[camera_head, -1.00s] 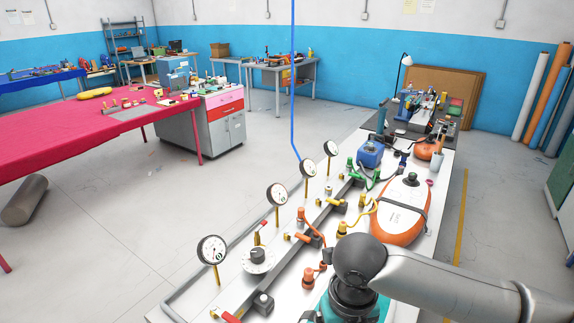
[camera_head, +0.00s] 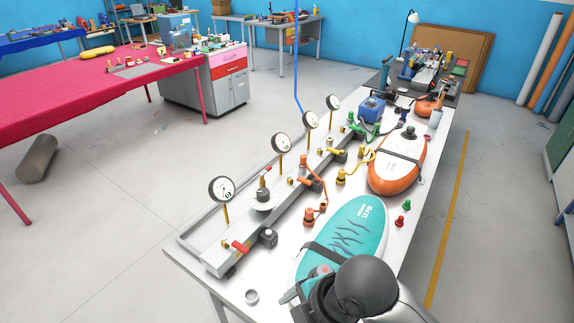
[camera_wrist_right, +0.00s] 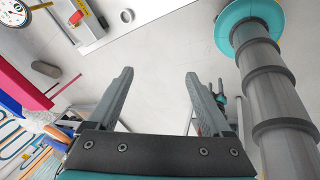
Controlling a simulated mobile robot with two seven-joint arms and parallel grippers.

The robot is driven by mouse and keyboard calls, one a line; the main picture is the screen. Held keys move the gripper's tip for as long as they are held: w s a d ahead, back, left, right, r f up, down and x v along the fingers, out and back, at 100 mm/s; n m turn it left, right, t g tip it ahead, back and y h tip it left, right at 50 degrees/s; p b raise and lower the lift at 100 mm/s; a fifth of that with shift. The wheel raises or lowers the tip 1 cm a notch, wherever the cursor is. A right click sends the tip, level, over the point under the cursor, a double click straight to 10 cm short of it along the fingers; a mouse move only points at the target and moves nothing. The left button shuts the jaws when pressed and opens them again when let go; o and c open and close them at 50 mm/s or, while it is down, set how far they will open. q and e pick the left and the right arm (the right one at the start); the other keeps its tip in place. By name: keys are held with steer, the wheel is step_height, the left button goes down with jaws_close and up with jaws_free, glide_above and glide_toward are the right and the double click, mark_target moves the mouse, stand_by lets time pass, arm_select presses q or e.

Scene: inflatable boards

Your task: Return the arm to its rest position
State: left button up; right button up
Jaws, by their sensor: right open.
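My right arm (camera_head: 365,287) comes in at the bottom of the head view, its dark rounded joint over the near end of the white bench (camera_head: 235,283). My right gripper (camera_wrist_right: 158,95) shows in the right wrist view. Its two grey fingers are wide apart, with only bare floor between them and nothing held. The gripper's fingers cannot be made out in the head view. My left gripper is in neither view.
A teal board (camera_head: 345,235) lies close beside the arm, partly hidden by it. An orange and white board (camera_head: 398,165) lies farther back. Gauges, including the nearest gauge (camera_head: 221,189), stand along a grey rail. Open floor (camera_head: 110,215) lies left of the bench.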

steer(key=s+d+f+m+t+h, duration=0.1)
steer(key=s+d+f+m+h, duration=0.2)
steer(key=d+m, duration=0.6)
steer(key=s+d+f+m+h, duration=0.15)
steer(key=s+d+m, duration=0.45)
steer(key=m, duration=0.6)
step_height(320, 180, down, 33)
steer(key=s+g+b, duration=0.1)
steer(key=s+b, duration=0.1)
steer(key=b, duration=0.8)
arm_select(q)
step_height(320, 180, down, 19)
steer(key=b, duration=0.9)
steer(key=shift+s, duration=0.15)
arm_select(e)
steer(key=s+d+f, duration=0.1)
steer(key=s+f, duration=0.6)
steer(key=f, duration=0.3)
steer(key=s+d+f+g, duration=0.1)
steer(key=s+f, duration=0.7)
steer(key=f, duration=0.3)
steer(key=shift+d+f, duration=0.15)
steer(key=shift+f, duration=0.05)
